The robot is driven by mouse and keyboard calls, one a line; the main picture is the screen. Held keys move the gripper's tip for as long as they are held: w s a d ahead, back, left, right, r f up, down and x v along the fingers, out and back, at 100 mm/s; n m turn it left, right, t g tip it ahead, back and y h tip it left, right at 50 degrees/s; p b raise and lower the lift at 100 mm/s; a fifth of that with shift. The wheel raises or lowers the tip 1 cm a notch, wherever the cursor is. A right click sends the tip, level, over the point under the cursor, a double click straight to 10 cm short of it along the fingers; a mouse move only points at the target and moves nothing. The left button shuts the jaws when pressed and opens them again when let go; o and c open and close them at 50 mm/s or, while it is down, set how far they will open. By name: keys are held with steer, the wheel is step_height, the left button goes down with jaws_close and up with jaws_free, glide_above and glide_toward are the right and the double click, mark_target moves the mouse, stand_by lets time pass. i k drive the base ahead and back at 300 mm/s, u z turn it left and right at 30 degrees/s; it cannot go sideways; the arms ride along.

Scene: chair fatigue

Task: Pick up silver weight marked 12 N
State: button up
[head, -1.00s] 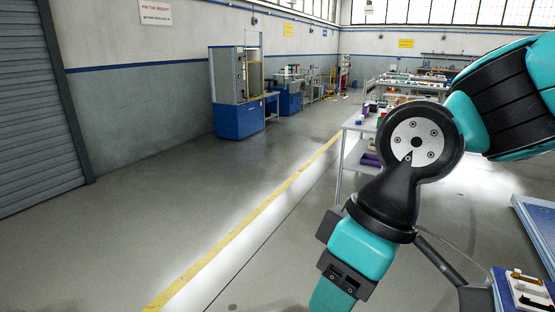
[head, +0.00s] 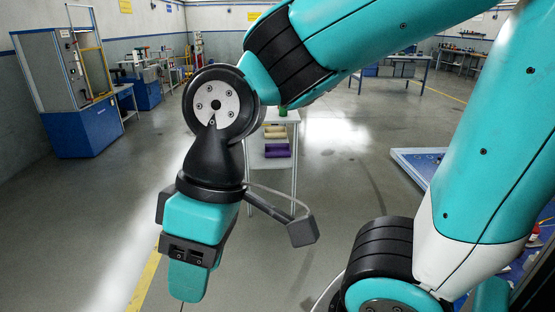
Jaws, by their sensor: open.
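I see no silver weight marked 12 N in the head view. My gripper (head: 187,282) hangs at the end of my teal and black arm, left of the middle, over open grey floor. It is seen side-on, with a teal finger pointing down, and is open. Nothing shows between its fingers, though the gap itself is hidden from this angle.
A white shelf table (head: 290,160) with purple and cream bins stands behind my arm. A blue and grey machine cabinet (head: 70,95) is at the left. A blue-edged surface (head: 415,165) lies at the right, partly behind my arm. The floor between is clear.

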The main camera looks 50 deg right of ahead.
mark_target(529, 261)
steer(key=z, duration=1.95)
steer(key=i, duration=1.8)
steer(key=z, duration=2.05)
